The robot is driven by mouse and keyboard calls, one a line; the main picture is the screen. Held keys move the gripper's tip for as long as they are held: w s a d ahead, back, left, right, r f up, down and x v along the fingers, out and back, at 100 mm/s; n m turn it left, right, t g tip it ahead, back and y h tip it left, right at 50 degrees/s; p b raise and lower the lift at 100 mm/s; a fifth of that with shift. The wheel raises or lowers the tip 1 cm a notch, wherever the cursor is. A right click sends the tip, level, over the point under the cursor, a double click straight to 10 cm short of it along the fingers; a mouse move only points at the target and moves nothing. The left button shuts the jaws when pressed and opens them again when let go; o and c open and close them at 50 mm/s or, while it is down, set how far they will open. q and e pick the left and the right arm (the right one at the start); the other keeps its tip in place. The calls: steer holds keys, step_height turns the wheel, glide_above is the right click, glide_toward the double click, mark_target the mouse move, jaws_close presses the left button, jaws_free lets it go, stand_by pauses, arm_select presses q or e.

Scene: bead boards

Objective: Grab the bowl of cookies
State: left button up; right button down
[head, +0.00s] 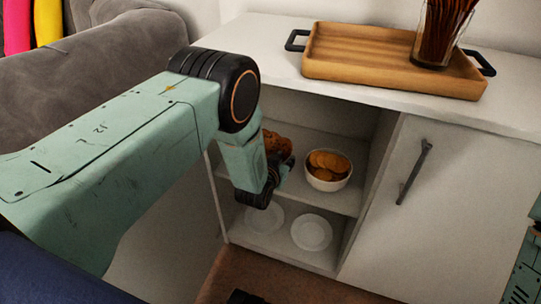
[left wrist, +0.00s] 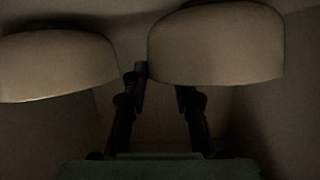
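A white bowl of round golden-brown cookies (head: 328,170) stands on the upper shelf inside the open cabinet. My left gripper (head: 283,176) is just left of it, in front of a second heap of brown food (head: 276,142) that my arm partly hides. The left wrist view shows two pale bowls from the side, one at left (left wrist: 55,65) and a nearer one at right (left wrist: 215,45). Their contents are out of sight there. My left gripper's dark fingers (left wrist: 162,82) are apart, with their tips near the right bowl's lower edge. I cannot tell whether they touch it.
Two white plates (head: 311,232) (head: 265,218) lie on the lower shelf. A wooden tray (head: 380,61) with a glass of thin sticks (head: 441,30) is on the cabinet top. A closed door with a dark handle (head: 414,171) is at right. A grey sofa (head: 100,50) is at left.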

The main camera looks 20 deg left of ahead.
arm_select(q)
steer(key=shift+f, duration=0.1)
jaws_close()
stand_by(0.4)
